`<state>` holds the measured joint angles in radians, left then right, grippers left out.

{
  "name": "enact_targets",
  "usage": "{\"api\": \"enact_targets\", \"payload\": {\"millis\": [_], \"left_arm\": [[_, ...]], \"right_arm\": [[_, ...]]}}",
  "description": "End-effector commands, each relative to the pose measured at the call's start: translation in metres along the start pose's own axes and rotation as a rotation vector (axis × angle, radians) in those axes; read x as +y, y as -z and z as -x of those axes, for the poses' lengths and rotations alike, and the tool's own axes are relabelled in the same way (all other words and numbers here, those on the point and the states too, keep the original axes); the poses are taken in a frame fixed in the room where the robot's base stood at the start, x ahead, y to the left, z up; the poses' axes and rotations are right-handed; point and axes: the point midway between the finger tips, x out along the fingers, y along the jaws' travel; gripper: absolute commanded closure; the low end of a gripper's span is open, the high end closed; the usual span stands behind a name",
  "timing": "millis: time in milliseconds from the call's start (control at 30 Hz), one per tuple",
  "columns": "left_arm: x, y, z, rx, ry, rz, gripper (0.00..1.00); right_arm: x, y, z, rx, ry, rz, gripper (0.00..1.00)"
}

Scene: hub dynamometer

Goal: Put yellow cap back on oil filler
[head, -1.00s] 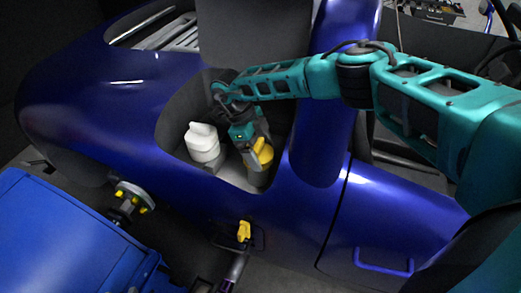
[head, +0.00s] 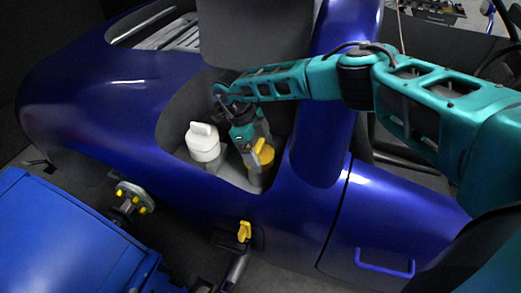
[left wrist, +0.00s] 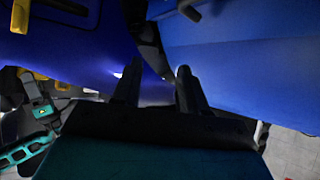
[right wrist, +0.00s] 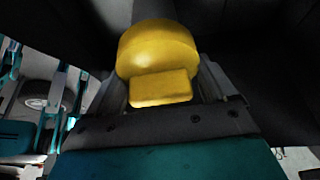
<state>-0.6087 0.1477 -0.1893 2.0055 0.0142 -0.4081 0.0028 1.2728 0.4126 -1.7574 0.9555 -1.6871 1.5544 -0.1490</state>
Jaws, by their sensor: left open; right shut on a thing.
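The yellow cap (head: 260,156) is in the open engine bay, and my right gripper (head: 254,146) is shut on it. In the right wrist view the yellow cap (right wrist: 158,62) sits between the fingers, its flat grip tab towards the camera. In the head view the cap is at the top of a pale neck at the right of the bay; whether it is seated there I cannot tell. The oil filler opening is hidden under the cap. My left gripper (left wrist: 157,90) is open and empty in the left wrist view, facing blue bodywork.
A white-capped reservoir (head: 203,143) stands left of the yellow cap in the bay. The blue body (head: 120,90) surrounds the bay closely. A yellow handle (head: 244,231) and a hub with yellow studs (head: 132,197) are below. A blue box (head: 65,240) fills the lower left.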

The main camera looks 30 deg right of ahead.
Motion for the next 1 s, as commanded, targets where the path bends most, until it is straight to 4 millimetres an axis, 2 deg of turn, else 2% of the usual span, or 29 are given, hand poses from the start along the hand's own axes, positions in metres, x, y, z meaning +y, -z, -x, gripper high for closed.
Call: {"api": "enact_targets", "payload": {"millis": [333,367,433,733,1000], "left_arm": [[0.000,-0.006,-0.004,-0.001,0.000,0.000,0.57],[0.000,-0.005,-0.003,-0.001,0.000,0.000,0.57],[0.000,-0.005,-0.003,-0.001,0.000,0.000,0.57],[0.000,-0.004,-0.002,-0.001,0.000,0.000,0.57],[0.000,0.003,0.002,0.000,0.000,0.000,0.57]], "right_arm": [[0.000,-0.003,-0.007,0.000,0.000,0.000,0.46],[0.000,-0.003,-0.006,-0.001,0.000,0.000,0.13],[0.000,-0.003,-0.006,0.000,0.000,0.000,0.06],[0.000,-0.003,-0.004,-0.001,0.000,0.000,0.05],[0.000,-0.003,0.018,-0.001,0.000,0.001,0.05]]}}
